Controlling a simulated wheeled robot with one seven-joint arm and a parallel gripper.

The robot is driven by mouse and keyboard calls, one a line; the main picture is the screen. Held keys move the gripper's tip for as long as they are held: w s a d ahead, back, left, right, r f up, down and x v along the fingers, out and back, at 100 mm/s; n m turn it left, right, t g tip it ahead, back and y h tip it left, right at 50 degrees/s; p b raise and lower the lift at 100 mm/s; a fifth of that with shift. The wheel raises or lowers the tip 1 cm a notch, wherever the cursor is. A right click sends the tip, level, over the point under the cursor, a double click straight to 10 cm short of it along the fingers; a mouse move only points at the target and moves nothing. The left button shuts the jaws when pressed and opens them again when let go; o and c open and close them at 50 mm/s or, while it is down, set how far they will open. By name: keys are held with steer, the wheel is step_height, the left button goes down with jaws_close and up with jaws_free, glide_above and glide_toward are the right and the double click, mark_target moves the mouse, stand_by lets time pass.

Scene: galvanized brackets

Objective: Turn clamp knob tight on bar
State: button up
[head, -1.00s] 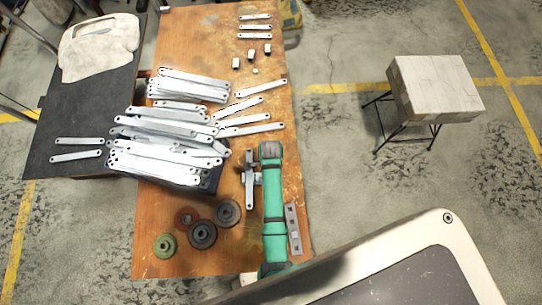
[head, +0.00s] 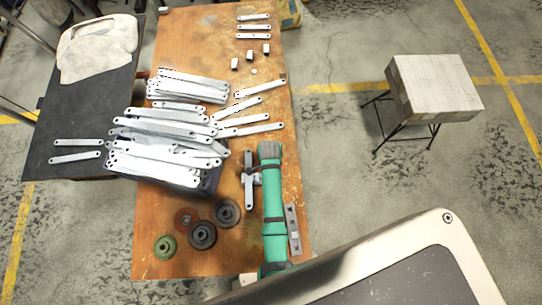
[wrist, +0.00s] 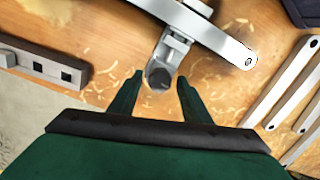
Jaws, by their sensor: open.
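A pale metal bar (head: 249,185) lies lengthwise on the wooden bench, left of my green arm in the head view. In the wrist view the bar (wrist: 222,40) crosses the top, with a small silvery clamp (wrist: 175,45) on it. The clamp's dark rounded knob (wrist: 159,76) faces my gripper. My gripper (wrist: 160,78) is open, with its green fingers on either side of the knob's end. Clear gaps show on both sides, and I see no contact.
A strip with square holes (head: 293,230) lies right of my arm. A large stack of metal bars (head: 165,140) is at left on the bench (head: 215,55). Several round discs (head: 203,235) lie at the near left. A box on a stand (head: 435,85) is off to the right.

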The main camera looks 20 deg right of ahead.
steer(key=n, duration=0.3)
steer(key=shift+a, duration=0.1)
steer(key=n, duration=0.9)
steer(key=shift+w, duration=0.1)
steer(key=shift+n, duration=1.7)
steer(key=c, duration=1)
steer(key=shift+o, duration=0.2)
